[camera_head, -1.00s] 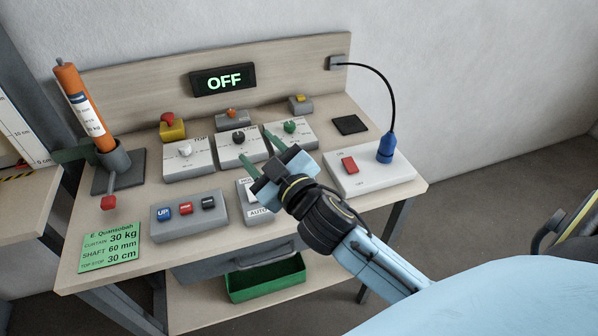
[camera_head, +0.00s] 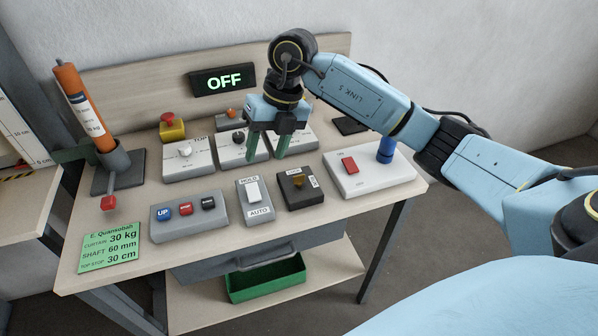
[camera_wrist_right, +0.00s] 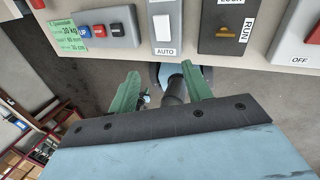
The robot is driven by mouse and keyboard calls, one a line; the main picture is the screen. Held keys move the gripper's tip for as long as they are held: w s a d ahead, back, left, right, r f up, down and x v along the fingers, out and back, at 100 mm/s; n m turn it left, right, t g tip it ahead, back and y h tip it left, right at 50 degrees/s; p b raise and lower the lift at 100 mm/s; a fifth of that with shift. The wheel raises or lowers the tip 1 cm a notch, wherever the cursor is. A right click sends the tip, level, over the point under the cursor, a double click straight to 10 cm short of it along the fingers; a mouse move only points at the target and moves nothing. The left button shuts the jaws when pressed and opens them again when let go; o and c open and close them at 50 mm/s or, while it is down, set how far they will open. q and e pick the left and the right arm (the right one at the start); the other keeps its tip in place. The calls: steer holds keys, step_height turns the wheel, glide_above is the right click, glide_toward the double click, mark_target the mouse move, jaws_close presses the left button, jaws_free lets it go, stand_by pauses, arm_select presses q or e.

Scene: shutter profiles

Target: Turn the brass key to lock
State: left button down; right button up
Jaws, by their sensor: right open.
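The brass key (camera_head: 299,181) sits in a small dark box (camera_head: 291,200) at the front right of the bench, with white labels at its far edge and right side. In the right wrist view the brass key (camera_wrist_right: 219,36) shows at the top, beside a RUN label; the other label is cut off by the frame edge. My right gripper (camera_head: 267,150) points down with its green fingers apart and empty. In the head view it appears behind and left of the key, in front of the dial boxes. The key is apart from the fingers. My left gripper is not in view.
The HOLD/AUTO switch (camera_head: 253,193) stands left of the key box, beside the button box (camera_head: 190,214). A white box with a red switch (camera_head: 349,164) stands to the right. A display (camera_head: 223,80) reads OFF. A green tray (camera_head: 264,283) sits below the bench.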

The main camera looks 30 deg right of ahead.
mark_target(299, 176)
steer(key=d+r+m+h, duration=0.2)
steer(key=d+h, duration=0.1)
steer(key=d, duration=0.4)
steer(key=shift+g+h, duration=0.3)
steer(key=f, duration=0.4)
steer(key=f+b, duration=0.1)
steer(key=f, duration=0.8)
steer(key=shift+d+f, duration=0.15)
steer(key=shift+d, duration=0.1)
steer(key=c, duration=1)
